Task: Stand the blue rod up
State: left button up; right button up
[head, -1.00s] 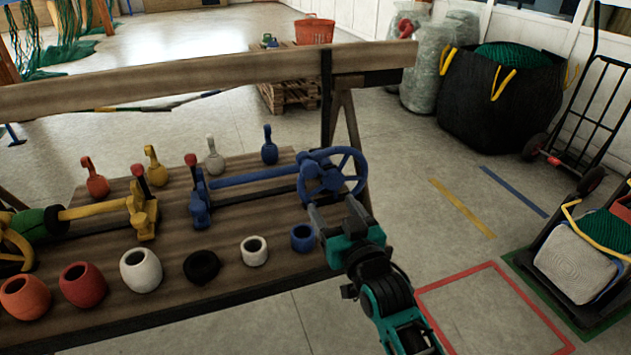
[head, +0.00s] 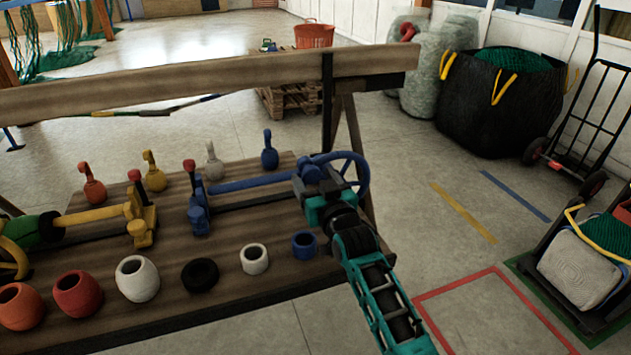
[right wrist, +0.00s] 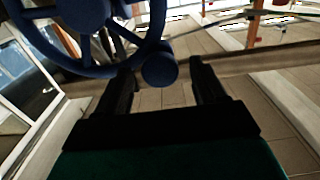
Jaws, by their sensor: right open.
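The blue rod (head: 250,182) lies flat along the table, between a blue clamp block (head: 198,212) with a red-topped lever (head: 189,168) and a blue spoked wheel (head: 362,176). My right gripper (head: 322,182) is open at the wheel and hides part of it and the rod's right end. In the right wrist view, a round blue knob (right wrist: 159,64) on the wheel's rim (right wrist: 75,68) shows between the open fingertips. I cannot tell whether the fingers touch it. My left gripper is not in view.
A yellow rod assembly (head: 95,214) lies at left. Several pots, including a white one (head: 137,278), line the table's front. Several hooked weights, including a blue one (head: 270,152), stand behind. A wooden rail (head: 200,82) crosses the back.

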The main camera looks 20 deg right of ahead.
grip_shut()
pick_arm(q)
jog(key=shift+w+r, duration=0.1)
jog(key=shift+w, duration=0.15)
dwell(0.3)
